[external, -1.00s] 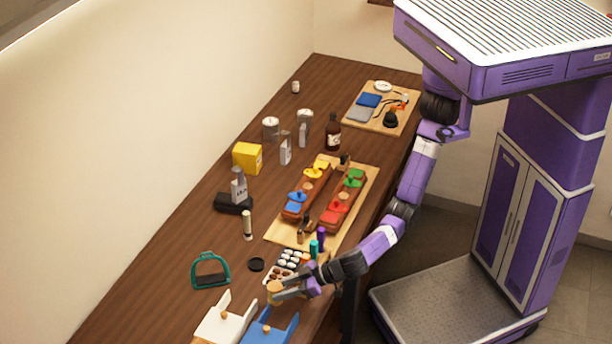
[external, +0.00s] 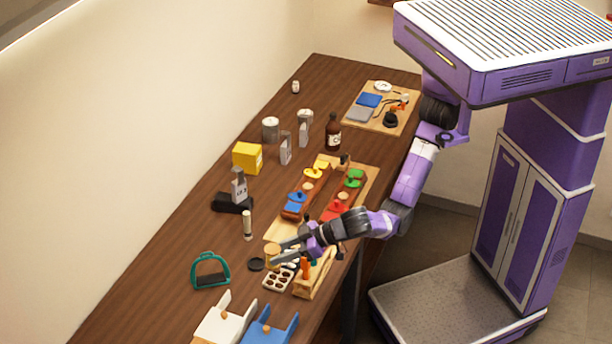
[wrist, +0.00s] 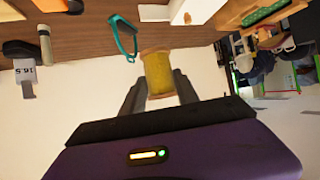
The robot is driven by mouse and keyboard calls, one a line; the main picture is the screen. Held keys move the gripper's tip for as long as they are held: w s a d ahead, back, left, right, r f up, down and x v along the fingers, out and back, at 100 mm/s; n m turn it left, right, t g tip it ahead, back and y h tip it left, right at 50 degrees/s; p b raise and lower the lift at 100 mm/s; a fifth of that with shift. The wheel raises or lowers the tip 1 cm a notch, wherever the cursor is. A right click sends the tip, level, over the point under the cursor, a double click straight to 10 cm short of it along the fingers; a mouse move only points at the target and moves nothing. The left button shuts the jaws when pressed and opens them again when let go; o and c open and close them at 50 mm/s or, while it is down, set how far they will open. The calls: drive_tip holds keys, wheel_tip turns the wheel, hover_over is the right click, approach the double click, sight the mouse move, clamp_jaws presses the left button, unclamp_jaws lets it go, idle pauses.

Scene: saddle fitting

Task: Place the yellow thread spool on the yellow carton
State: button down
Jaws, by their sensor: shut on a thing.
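My gripper (external: 280,256) is shut on the yellow thread spool (wrist: 158,74), which has tan wooden ends. In the wrist view the spool sits between the two dark fingers. In the external view the spool (external: 272,256) shows mostly its tan end, held above the table near the black round lid and the muffin-like tray. The yellow carton (external: 247,158) stands on the table towards the wall, farther up the table than my gripper. Its top is bare. The carton does not show in the wrist view.
A black stand with a grey tag (external: 234,202) and an upright tan tube (external: 247,225) stand between my gripper and the carton. Grey tagged pieces (external: 285,150) and metal tins (external: 270,129) stand right of the carton. A teal stirrup (external: 210,270) stands at left. A board with coloured clamps (external: 288,231) lies at right.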

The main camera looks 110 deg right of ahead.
drive_tip(key=w+d+r+m+g+h+b, duration=0.1)
drive_tip(key=d+m+g+h, duration=0.15)
drive_tip(key=d, duration=1.95)
drive_tip(key=w+d+r+m+g+h, duration=0.1)
drive_tip(key=w+d+m+h, duration=0.2)
drive_tip(key=d, duration=1.9)
wheel_tip(320, 180, up, 8)
drive_tip(key=n+t+y+b, duration=0.1)
drive_tip(key=n+t+y, duration=0.3)
drive_tip(key=n+y, duration=0.3)
hover_over(252, 148)
drive_tip(key=shift+m, duration=0.25)
wheel_tip(252, 148, down, 20)
drive_tip(key=shift+r+p, duration=0.15)
drive_tip(key=shift+p, duration=0.25)
